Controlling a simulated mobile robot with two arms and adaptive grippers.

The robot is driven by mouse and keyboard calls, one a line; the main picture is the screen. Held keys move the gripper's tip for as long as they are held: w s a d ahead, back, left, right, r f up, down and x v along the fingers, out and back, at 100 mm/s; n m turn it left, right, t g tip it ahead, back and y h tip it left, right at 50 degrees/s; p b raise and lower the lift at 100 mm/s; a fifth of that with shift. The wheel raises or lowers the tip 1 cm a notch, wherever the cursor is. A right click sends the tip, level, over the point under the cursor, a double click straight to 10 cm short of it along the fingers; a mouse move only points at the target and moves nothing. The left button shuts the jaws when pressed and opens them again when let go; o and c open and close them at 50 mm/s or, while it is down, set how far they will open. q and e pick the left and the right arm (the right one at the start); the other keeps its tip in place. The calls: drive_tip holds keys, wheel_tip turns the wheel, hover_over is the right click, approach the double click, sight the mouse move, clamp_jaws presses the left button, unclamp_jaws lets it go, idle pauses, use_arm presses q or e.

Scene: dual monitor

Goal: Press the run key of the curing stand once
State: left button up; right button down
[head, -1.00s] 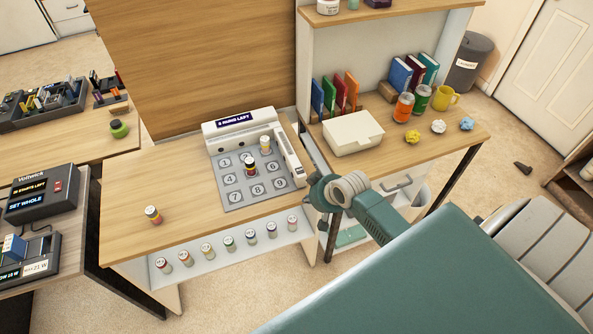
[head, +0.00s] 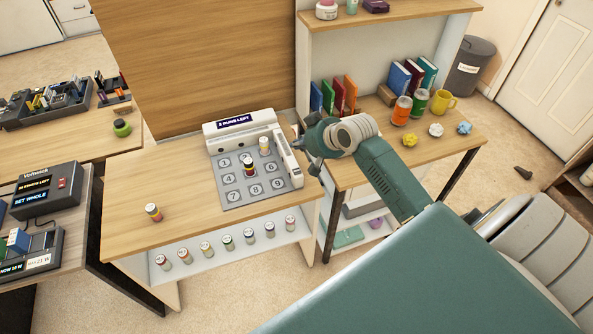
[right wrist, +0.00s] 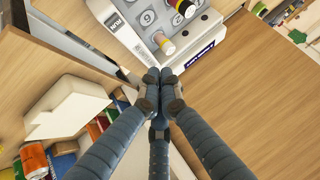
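The curing stand (head: 241,123) is a white unit on the wooden desk with a display that reads "2 RUNS LEFT" and a grey numbered pad (head: 232,192). A white bar runs along the pad's right side; in the right wrist view the run key (right wrist: 114,22) is marked "RUN" there. A pale vial (head: 264,146) and a dark vial with coloured bands (head: 249,168) stand on the pad. My right gripper (head: 306,150) is beside the bar's right side in the head view. Its fingers are together and empty in the right wrist view (right wrist: 159,78). My left gripper is out of view.
A side shelf (head: 450,128) holds books, cans, a yellow mug and crumpled paper. My right arm hides the white box there. A tall wooden panel (head: 190,60) rises behind the desk.

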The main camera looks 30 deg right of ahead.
drive_tip(key=shift+f, duration=0.1)
drive_tip(key=b, duration=0.7)
hover_over(298, 172)
wheel_tip(298, 172, down, 6)
drive_tip(key=shift+f, duration=0.15)
drive_tip(key=shift+f+b, duration=0.45)
drive_tip(key=shift+f, duration=0.75)
drive_tip(key=shift+f, duration=0.15)
drive_tip(key=shift+f, duration=0.25)
